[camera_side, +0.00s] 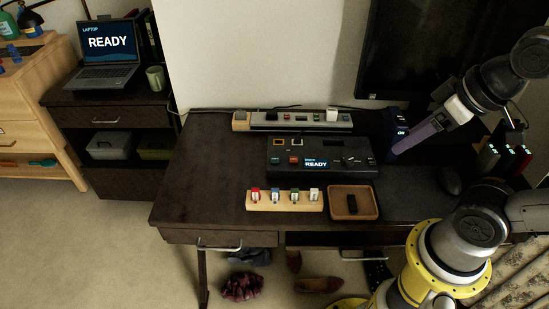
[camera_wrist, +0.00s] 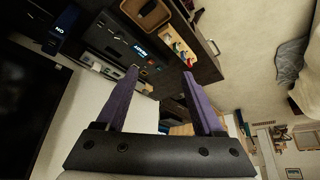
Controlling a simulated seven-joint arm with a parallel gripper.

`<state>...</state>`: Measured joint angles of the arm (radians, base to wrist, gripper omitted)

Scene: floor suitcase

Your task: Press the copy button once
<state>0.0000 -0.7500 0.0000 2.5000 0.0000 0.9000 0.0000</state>
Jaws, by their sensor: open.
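A dark box-shaped device (camera_side: 320,155) lies on the desk, with a lit READY display and several small coloured buttons and a knob on top. The button labels are too small to read, so I cannot tell which is the copy button. The device also shows in the wrist view (camera_wrist: 117,24), tilted, near the fingertips' far side. My gripper (camera_side: 394,151) has purple fingers and is above the desk to the right of the device, apart from it. In the wrist view its two fingers (camera_wrist: 160,72) stand apart with nothing between them.
A wooden block with several coloured sticks (camera_side: 285,206) and a wooden tray (camera_side: 373,213) holding a black item lie in front of the device. A grey strip (camera_side: 290,126) lies behind it. A monitor (camera_side: 405,60) stands behind my gripper. A READY laptop (camera_side: 108,70) stands far left.

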